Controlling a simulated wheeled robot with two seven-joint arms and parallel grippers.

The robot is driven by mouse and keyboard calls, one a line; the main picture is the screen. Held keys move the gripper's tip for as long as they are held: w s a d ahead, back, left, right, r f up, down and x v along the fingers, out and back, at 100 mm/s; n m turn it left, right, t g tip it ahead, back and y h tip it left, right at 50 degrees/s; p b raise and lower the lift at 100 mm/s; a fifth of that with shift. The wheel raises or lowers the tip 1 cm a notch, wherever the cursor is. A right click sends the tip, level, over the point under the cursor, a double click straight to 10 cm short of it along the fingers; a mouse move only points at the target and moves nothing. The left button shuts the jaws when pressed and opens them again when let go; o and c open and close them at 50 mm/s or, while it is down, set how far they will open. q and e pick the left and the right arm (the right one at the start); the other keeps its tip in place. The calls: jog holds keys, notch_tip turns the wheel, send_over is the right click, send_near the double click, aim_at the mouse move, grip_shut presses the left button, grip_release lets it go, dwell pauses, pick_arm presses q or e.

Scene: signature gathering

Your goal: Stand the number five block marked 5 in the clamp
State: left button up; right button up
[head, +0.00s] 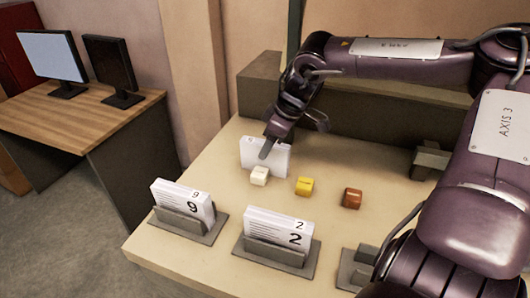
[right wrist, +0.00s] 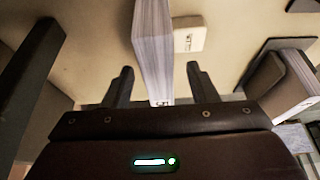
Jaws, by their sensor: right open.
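A white block (head: 277,160) like a thick stack of paper stands at the back of the table; its mark is too small to read. My right gripper (head: 292,138) is over it, with one finger in front of its face. In the right wrist view the block's edge (right wrist: 155,45) lies between the open fingers of my right gripper (right wrist: 160,82), with gaps on both sides. An empty-looking clamp (head: 352,272) stands at the front right, partly hidden by my arm. My left gripper is not in view.
A block marked 9 (head: 188,199) and a block marked 2 (head: 280,229) stand in grey clamps at the front. White (head: 259,176), yellow (head: 304,186) and brown (head: 352,198) cubes lie in the middle. A grey object (head: 430,159) sits at the right. The table's left strip is clear.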

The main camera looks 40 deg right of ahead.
jog(key=shift+w+f, duration=0.25)
jog(key=shift+f, duration=0.2)
jog(key=shift+w+a+f, duration=0.1)
jog(key=shift+w+f, duration=0.05)
jog(key=shift+f, duration=0.15)
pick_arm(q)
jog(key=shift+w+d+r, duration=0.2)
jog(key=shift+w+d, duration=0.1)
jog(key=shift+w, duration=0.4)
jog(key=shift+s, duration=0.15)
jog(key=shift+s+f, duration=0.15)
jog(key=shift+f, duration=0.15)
pick_arm(e)
jog(key=shift+f, duration=0.2)
grip_shut()
